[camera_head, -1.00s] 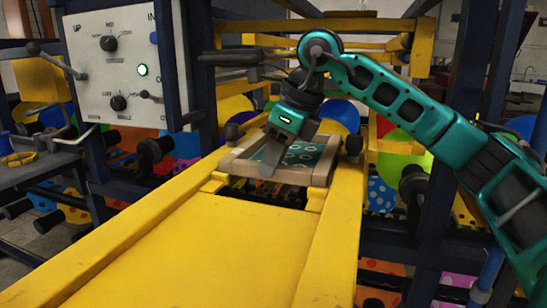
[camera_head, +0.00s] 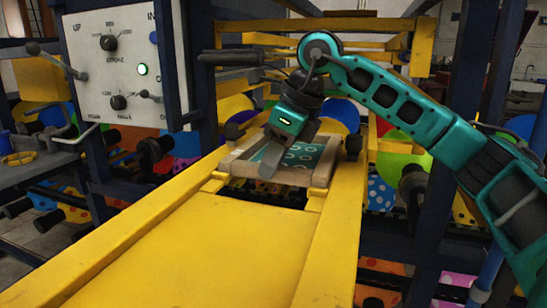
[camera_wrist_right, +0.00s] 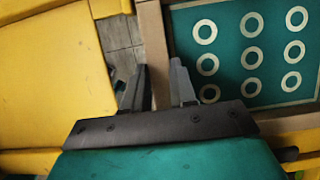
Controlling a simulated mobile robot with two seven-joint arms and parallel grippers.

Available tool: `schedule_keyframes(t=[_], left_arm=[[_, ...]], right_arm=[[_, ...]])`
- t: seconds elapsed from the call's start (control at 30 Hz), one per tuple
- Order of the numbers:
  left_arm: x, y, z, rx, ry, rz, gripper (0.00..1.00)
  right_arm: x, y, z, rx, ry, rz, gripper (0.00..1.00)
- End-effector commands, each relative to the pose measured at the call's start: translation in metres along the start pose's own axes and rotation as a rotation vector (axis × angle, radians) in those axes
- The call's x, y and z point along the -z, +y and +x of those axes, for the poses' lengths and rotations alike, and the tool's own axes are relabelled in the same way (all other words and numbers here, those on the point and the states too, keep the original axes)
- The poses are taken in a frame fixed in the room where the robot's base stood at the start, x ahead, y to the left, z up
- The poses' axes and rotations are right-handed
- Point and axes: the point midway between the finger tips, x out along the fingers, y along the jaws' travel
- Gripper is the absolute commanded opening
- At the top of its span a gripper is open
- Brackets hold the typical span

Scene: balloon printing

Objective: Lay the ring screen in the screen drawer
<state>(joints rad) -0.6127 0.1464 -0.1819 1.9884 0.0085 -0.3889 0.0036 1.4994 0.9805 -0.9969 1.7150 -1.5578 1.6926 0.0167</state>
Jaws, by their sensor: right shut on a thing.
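The ring screen (camera_head: 310,153) is a wooden frame around a teal panel with pale rings. In the head view it lies nearly flat between the yellow rails, at the far end of the yellow bed. Whether it rests fully on its supports is unclear. My right gripper (camera_head: 268,165) points down at its near left part. In the right wrist view, my right gripper (camera_wrist_right: 158,88) has its fingers on both sides of a wooden bar of the ring screen (camera_wrist_right: 250,55). The yellow rails (camera_head: 345,200) around the opening appear to be the screen drawer. My left gripper is not in view.
A white control panel (camera_head: 115,65) with knobs and a green light stands at the left. Dark blue posts (camera_head: 200,80) flank the rails. A dark gap lies just in front of the screen. The near yellow bed (camera_head: 190,250) is clear. Colourful balloons hang behind and below.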

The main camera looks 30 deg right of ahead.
Motion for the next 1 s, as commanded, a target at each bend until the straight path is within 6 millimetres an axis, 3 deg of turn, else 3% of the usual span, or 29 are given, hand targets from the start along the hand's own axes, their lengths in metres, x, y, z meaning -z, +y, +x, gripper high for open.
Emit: schedule_keyframes(t=[0.37, 0.4, 0.6, 0.7, 1.0], left_arm=[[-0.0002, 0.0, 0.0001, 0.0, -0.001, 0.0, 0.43], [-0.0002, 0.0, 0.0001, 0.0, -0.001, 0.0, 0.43], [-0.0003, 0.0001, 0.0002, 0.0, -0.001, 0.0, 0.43], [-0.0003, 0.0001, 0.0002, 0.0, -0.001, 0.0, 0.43], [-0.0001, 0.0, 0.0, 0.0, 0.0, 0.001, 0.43]], right_arm=[[-0.0004, -0.0001, -0.0005, 0.002, -0.003, -0.001, 0.0], [-0.0005, -0.0001, -0.0005, 0.002, -0.003, -0.001, 0.3], [-0.0003, -0.0001, -0.0003, 0.001, -0.002, -0.001, 0.49], [-0.0002, -0.0001, -0.0002, 0.001, -0.002, 0.0, 0.56], [-0.0001, -0.0001, -0.0032, 0.0, -0.001, 0.0, 0.56]])
